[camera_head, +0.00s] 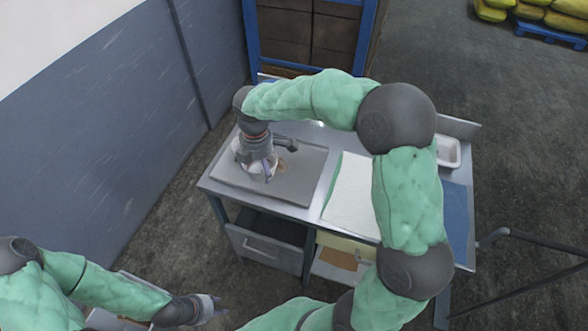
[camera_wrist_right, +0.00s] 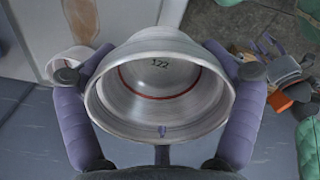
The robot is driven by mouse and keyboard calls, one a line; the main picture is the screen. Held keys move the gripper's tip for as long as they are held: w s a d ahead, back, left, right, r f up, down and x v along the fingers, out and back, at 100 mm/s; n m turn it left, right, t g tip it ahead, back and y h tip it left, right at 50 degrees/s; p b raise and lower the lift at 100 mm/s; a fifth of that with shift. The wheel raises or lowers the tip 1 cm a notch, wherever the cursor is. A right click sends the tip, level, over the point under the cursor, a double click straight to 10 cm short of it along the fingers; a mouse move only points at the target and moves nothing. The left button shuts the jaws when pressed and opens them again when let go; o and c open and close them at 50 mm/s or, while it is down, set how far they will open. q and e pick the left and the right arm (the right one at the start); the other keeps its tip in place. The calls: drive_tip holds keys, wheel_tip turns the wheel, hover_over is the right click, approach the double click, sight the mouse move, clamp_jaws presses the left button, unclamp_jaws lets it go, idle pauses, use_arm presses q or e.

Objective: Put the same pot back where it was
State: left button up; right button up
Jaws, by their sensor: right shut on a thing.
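A pale metal pot (camera_wrist_right: 160,119) with a red ring and the number 122 inside fills the middle of the right wrist view, its mouth facing the camera. My right gripper (camera_wrist_right: 160,85) has one purple finger on each side of it and is shut on it. In the head view my right gripper (camera_head: 264,170) points down over the grey board at the left end of the table; the pot is mostly hidden there by the wrist. My left gripper (camera_head: 212,308) is low in the head view, away from the table; its finger opening is too small to judge.
The table holds a grey board (camera_head: 229,179), a white sheet (camera_head: 352,195) and a white tray (camera_head: 449,152) at the back right. A drawer (camera_head: 265,248) is below. A second round rim (camera_wrist_right: 66,57) shows at left in the wrist view. A blue-grey wall (camera_head: 100,110) stands left.

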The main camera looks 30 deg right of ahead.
drive_tip(key=w+d+f+b, duration=0.1)
drive_tip(key=w+d+f, duration=0.25)
drive_tip(key=d, duration=0.45)
drive_tip(key=b, duration=0.1)
hover_over(294, 171)
drive_tip(key=a, duration=0.1)
wheel_tip(294, 171, down, 5)
drive_tip(key=shift+s+r, duration=0.1)
drive_tip(key=shift+d+f, duration=0.4)
drive_tip(key=shift+f, duration=0.1)
drive_tip(key=shift+w+d+f+b, duration=0.1)
drive_tip(key=shift+f+b, duration=0.2)
drive_tip(key=shift+f, duration=0.55)
drive_tip(key=shift+w+d+f+b, duration=0.1)
drive_tip(key=shift+f+b, duration=0.15)
drive_tip(key=shift+f, duration=0.6)
drive_tip(key=shift+f, duration=0.2)
drive_tip(key=o, duration=1)
